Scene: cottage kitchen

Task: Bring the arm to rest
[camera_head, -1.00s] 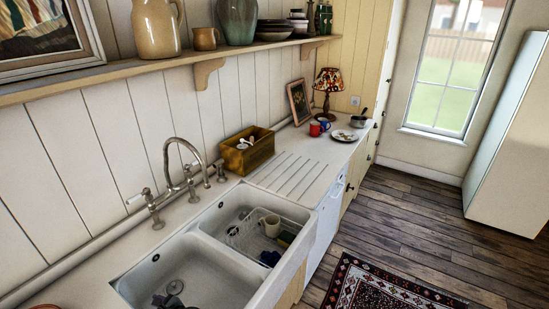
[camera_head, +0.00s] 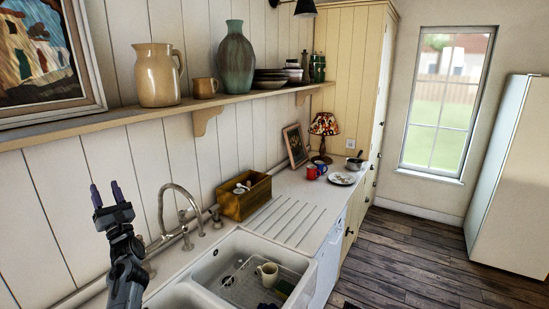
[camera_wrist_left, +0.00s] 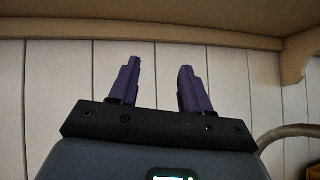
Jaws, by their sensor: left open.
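My left gripper (camera_head: 107,194) is raised at the left of the head view, its fingers pointing up in front of the white panelled wall. It is left of the tap and below the shelf. Its two purple fingers stand apart with nothing between them. In the left wrist view the open fingers (camera_wrist_left: 158,85) point up toward the underside of the shelf, with bare wall behind them. My right gripper does not show in either view.
A wooden shelf (camera_head: 120,117) with a jug (camera_head: 157,76) and a vase (camera_head: 236,60) runs above. The curved tap (camera_head: 172,195) stands close on the right. The double sink (camera_head: 243,249) holds a cream mug (camera_head: 267,273). A wooden box (camera_head: 243,195) sits behind it.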

